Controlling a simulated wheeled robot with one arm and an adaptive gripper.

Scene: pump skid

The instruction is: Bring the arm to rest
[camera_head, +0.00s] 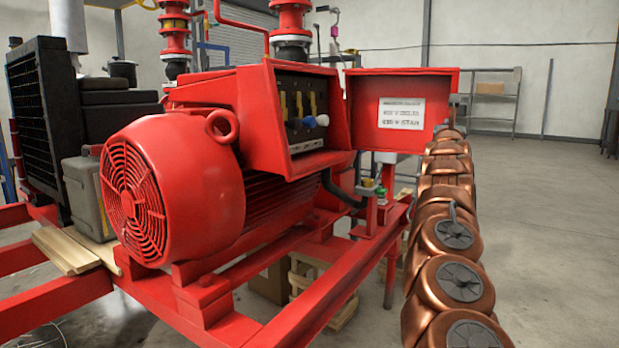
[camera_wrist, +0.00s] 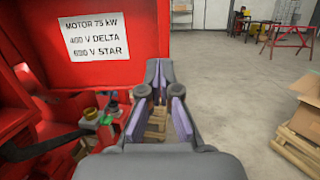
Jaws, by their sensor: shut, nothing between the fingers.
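My gripper (camera_wrist: 166,85) shows in the wrist view, its two fingers pointing away from the camera. It is shut with nothing held. In the head view my copper arm (camera_head: 440,235) rises at the right, and its upper end is beside the right edge of the open red door (camera_head: 388,108). My gripper cannot be made out in the head view. In the wrist view the door's label panel (camera_wrist: 95,38) is left of my gripper; I cannot tell how far apart they are.
The red motor (camera_head: 175,190) and the open terminal box (camera_head: 300,110) stand on a red frame (camera_head: 345,300). A green-and-red fitting (camera_head: 380,192) is below the door. Wooden pallets (camera_wrist: 300,135) lie at the wrist view's right. The grey floor (camera_head: 550,230) at the right is open.

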